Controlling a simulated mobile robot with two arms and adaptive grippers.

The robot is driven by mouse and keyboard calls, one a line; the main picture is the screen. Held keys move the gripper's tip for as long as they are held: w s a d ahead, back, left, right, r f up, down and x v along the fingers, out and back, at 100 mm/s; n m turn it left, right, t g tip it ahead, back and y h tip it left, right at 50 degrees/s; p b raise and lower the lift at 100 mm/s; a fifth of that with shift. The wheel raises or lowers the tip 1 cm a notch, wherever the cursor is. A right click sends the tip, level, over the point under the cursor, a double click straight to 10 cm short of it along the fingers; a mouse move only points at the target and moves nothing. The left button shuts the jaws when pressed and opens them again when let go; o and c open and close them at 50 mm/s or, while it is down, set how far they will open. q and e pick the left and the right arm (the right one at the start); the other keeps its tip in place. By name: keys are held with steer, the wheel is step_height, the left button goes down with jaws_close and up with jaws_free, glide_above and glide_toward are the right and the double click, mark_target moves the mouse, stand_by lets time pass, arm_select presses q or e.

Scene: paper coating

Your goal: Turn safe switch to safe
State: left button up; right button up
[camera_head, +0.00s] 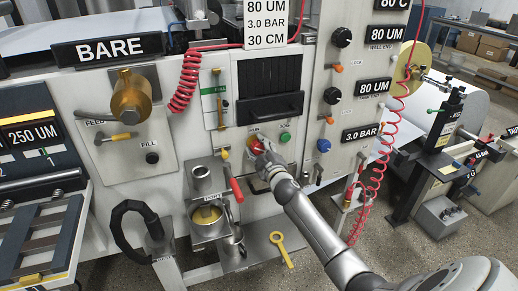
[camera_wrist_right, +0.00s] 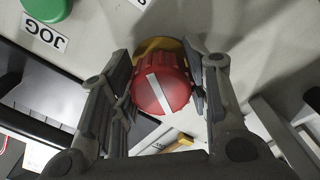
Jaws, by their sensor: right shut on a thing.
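The safe switch is a round red knob with a white bar across its face and a yellow base behind it. In the right wrist view the red knob (camera_wrist_right: 160,88) sits between the two fingers of my right gripper (camera_wrist_right: 163,95), which is shut on it. The white bar runs on a slant there. In the head view my right gripper (camera_head: 262,150) reaches the panel below the dark slotted window and hides most of the knob. My left gripper is not in view.
A green button (camera_head: 285,137) is right of the gripper; it also shows beside a JOG label (camera_wrist_right: 43,35) in the wrist view. A red-handled lever (camera_head: 236,189), metal cups (camera_head: 209,217) and a yellow wrench (camera_head: 281,248) are below. A coiled red hose (camera_head: 377,165) hangs at right.

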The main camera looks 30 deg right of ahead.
steer(key=n, duration=0.6)
steer(key=shift+r, duration=0.1)
steer(key=shift+n, duration=0.3)
stand_by(0.3)
steer(key=o, duration=1)
steer(key=shift+o, duration=0.2)
steer(key=v, duration=1.2)
steer(key=shift+d, duration=0.1)
